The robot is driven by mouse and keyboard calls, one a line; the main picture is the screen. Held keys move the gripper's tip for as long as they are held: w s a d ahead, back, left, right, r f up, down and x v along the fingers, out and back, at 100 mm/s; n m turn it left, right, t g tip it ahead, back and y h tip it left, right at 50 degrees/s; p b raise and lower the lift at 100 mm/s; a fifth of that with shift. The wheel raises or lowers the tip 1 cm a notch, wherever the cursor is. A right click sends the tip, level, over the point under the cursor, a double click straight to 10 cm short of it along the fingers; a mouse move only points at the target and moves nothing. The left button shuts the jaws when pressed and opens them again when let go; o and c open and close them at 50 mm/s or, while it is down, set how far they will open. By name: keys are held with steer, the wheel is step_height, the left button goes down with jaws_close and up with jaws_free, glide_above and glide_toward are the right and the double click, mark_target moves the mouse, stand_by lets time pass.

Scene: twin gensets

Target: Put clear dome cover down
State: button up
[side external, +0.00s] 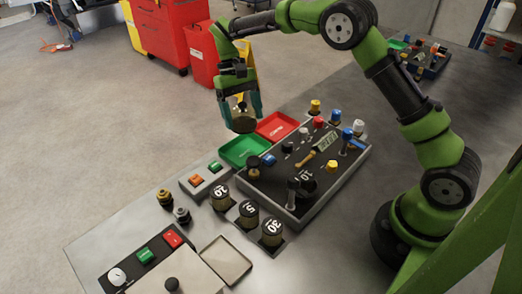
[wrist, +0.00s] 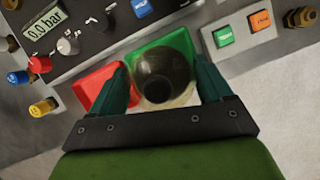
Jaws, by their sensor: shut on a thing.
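My gripper (side external: 241,107) is shut on the clear dome cover (side external: 243,124), a smoky, see-through round piece. It hangs between the two teal fingers, above the far edge of the bench. In the wrist view the dome cover (wrist: 164,76) sits between the fingers, with the green tray (wrist: 184,42) behind it and the red tray (wrist: 92,84) to its left. In the side view the green tray (side external: 240,152) is just below the dome, and the red tray (side external: 279,125) is to the right. Both trays look empty where visible. The dome's exact height above the bench is hard to tell.
A control panel (side external: 275,190) with knobs, coloured caps and a gauge display stands beside the trays. A shallow empty tray (side external: 226,260) lies near the front.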

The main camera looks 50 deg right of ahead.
step_height(320, 180, down, 10)
steer(key=shift+r, duration=0.25)
steer(key=shift+f, duration=0.1)
steer(key=o, duration=0.8)
